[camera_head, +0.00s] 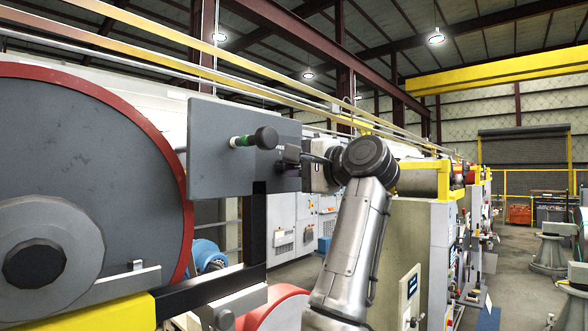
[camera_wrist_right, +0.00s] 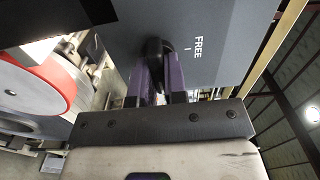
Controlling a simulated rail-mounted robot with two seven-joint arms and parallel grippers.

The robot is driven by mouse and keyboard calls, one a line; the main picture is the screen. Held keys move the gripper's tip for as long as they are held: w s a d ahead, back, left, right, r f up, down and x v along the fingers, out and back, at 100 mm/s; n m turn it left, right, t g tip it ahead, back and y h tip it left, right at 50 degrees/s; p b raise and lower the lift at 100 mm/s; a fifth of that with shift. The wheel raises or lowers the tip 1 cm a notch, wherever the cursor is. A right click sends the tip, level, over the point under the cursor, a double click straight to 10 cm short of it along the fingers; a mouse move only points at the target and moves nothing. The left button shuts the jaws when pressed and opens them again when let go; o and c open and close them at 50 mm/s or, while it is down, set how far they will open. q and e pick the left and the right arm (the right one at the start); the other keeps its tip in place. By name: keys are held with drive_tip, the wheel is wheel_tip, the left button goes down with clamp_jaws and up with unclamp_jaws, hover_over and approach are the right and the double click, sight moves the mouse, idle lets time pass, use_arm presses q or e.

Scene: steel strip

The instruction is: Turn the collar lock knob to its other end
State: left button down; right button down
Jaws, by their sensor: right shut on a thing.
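A flat grey panel (camera_head: 215,120) stands upright left of centre in the head view. It fills the upper middle of the wrist view (camera_wrist_right: 215,70), with the word FREE and a short tick on it. A dark knob (camera_wrist_right: 158,47) stands out from the panel, left of the tick. My right gripper (camera_wrist_right: 157,75) is shut on this knob, its two fingers at the knob's sides. In the head view my right gripper (camera_head: 285,155) reaches the panel's right part from the right, and the held knob is hard to make out. My left gripper is not in view.
A large red-rimmed drum (camera_head: 130,190) stands at left, above a yellow beam (camera_head: 110,313). An open aisle lies at right.

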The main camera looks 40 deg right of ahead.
drive_tip(key=shift+s+d, duration=0.1)
drive_tip(key=shift+m, duration=0.3)
drive_tip(key=c, duration=1.2)
unclamp_jaws()
drive_tip(key=shift+o, duration=0.2)
drive_tip(key=shift+s+b, duration=0.25)
drive_tip(key=shift+b, duration=0.05)
drive_tip(key=s+d+b, duration=0.2)
drive_tip(key=s+b, duration=0.3)
drive_tip(key=s, duration=0.8)
drive_tip(key=shift+b, duration=0.4)
